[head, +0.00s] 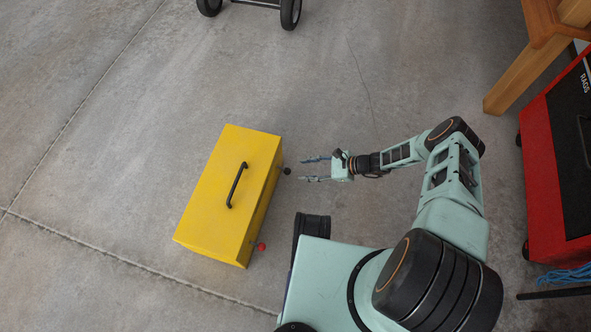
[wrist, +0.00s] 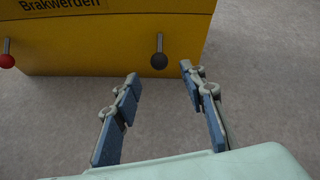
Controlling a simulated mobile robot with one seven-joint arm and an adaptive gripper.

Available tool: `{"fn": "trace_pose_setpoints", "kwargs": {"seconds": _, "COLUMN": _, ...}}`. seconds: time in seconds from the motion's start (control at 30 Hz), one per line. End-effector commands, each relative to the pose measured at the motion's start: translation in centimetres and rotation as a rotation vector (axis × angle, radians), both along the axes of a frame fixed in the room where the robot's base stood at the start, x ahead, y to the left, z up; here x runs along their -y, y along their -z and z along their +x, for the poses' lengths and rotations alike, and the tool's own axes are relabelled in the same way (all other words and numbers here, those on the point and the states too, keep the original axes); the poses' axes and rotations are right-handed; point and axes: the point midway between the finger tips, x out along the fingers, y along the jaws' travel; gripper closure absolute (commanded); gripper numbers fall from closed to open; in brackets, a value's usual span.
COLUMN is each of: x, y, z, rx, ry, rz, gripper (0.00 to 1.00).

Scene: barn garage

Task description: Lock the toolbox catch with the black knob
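The yellow toolbox (head: 225,190) sits closed on the concrete floor, with a black handle (head: 237,185) on its lid. The catch with the black knob (head: 287,171) sticks out from its right side near the far end. In the wrist view this black knob (wrist: 159,61) is on a short upright lever. The catch with the red knob (head: 262,246) is near the close end; it also shows at the left edge of the wrist view (wrist: 7,61). My gripper (head: 303,169) is open and empty, just right of the black knob and apart from it. Its fingertips point toward the toolbox.
A red tool cabinet (head: 565,165) and a wooden piece of furniture (head: 530,65) stand at the right. Black wheels (head: 290,12) of a cart show at the top. The floor around the toolbox's left and far sides is clear.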

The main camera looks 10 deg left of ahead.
Motion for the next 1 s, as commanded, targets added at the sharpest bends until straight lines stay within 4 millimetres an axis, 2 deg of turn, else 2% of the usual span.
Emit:
{"fn": "trace_pose_setpoints", "kwargs": {"seconds": 0.1, "x": 2.0, "y": -1.2, "z": 0.1, "rx": 0.0, "ry": 0.002, "rz": -0.001, "gripper": 0.62}}
{"fn": "trace_pose_setpoints", "kwargs": {"seconds": 0.3, "x": 3.7, "y": -2.3, "z": 0.0, "rx": 0.0, "ry": 0.0, "rz": -0.001, "gripper": 0.62}}
{"fn": "trace_pose_setpoints", "kwargs": {"seconds": 1.0, "x": 3.8, "y": -2.9, "z": 0.2, "rx": 0.005, "ry": -0.012, "rz": -0.008, "gripper": 0.62}}
